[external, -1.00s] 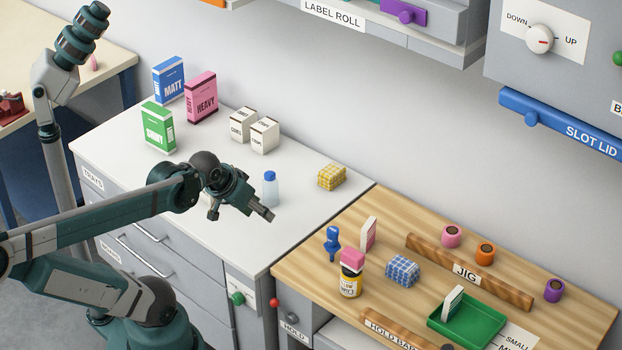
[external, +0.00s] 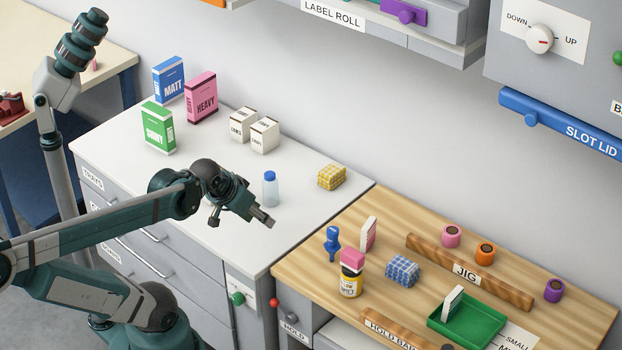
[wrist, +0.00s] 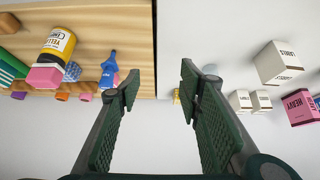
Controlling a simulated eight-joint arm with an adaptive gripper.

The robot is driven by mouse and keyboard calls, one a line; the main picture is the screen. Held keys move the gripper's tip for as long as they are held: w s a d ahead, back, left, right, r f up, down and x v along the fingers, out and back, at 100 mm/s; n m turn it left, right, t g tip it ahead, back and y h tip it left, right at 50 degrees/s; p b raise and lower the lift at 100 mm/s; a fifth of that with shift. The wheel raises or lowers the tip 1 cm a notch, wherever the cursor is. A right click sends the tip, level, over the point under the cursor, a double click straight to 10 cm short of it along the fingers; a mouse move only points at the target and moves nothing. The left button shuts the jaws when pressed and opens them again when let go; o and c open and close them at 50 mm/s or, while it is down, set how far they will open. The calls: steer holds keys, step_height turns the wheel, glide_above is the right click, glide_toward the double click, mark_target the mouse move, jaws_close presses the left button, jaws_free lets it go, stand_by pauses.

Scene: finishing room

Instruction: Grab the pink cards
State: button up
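A thin upright pink-and-white packet (external: 368,234), which looks like the pink cards, stands on the wooden bench behind a blue stamp-like piece (external: 332,242). In the wrist view the blue piece (wrist: 109,70) hides most of what is behind it. My gripper (external: 267,222) is over the front of the white counter, left of the packet and apart from it. In the wrist view its two fingers (wrist: 158,92) are spread wide with nothing between them.
A yellow-labelled jar (external: 349,284) with a pink block (external: 352,259) on top stands close in front of the packet. A blue checked block (external: 402,270) and the JIG bar (external: 470,272) lie to its right. A bottle (external: 270,188) stands behind my gripper.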

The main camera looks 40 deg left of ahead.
steer(key=o, duration=0.8)
steer(key=n+g+h+p, duration=0.4)
steer(key=n+g+p, duration=0.2)
steer(key=n+p, duration=1.25)
glide_above(368, 235)
steer(key=w+a+b, duration=0.2)
steer(key=a, duration=0.3)
steer(key=shift+s+d+f+n, duration=0.1)
steer(key=shift+f+n, duration=0.5)
steer(key=shift+f, duration=1.1)
steer(key=shift+d+f+n, duration=0.1)
steer(key=shift+f+n, duration=0.45)
steer(key=shift+f, duration=1.1)
